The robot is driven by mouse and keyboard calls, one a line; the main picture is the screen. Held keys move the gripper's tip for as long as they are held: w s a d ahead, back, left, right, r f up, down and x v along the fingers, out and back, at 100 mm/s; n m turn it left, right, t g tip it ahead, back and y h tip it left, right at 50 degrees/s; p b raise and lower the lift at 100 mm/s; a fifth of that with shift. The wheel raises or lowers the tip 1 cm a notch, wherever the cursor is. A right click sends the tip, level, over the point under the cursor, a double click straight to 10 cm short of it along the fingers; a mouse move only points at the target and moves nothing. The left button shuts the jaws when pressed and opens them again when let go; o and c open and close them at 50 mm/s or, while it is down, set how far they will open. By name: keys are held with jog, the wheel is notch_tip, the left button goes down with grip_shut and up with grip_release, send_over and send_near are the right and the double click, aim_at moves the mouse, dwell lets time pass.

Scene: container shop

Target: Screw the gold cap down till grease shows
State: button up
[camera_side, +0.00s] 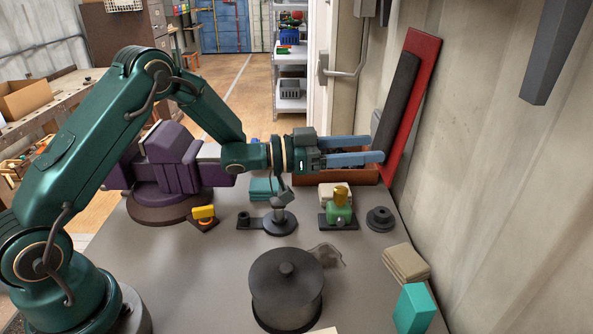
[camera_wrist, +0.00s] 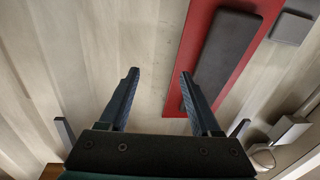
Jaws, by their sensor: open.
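The gold cap (camera_side: 341,194) sits upright on a green body (camera_side: 339,213), which stands on a dark base plate on the grey bench. No grease can be made out at this size. My gripper (camera_side: 378,150) is above and behind the cap in the side view, with its blue fingers pointing right toward the wall. It is open and empty. In the wrist view the two fingers of my gripper (camera_wrist: 158,72) stand apart with only the wall and a red board beyond them. The cap is not in the wrist view.
A red board with a dark pad (camera_side: 397,105) leans on the wall by my fingertips. An orange-brown bin (camera_side: 330,177) lies below them. A dark flanged part (camera_side: 380,219), a round post stand (camera_side: 279,222) and a large dark lidded pot (camera_side: 286,290) surround the cap.

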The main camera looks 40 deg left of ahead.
aim_at(341, 189)
jog(key=s+a+f+n+y, duration=0.1)
jog(key=s+f+y, duration=0.1)
jog(key=s+a+f+n+y, duration=0.1)
jog(key=s+f+n+y, duration=0.1)
jog(key=y, duration=0.1)
jog(key=s+a+f+n+g+y, duration=0.1)
jog(key=s+f+y, duration=0.1)
jog(key=f+y, duration=0.1)
jog(key=shift+a+n, duration=0.15)
jog(key=shift+n, duration=0.15)
jog(key=shift+w+f, duration=0.25)
jog(key=shift+w, duration=0.05)
jog(key=shift+x, duration=2.2)
grip_shut()
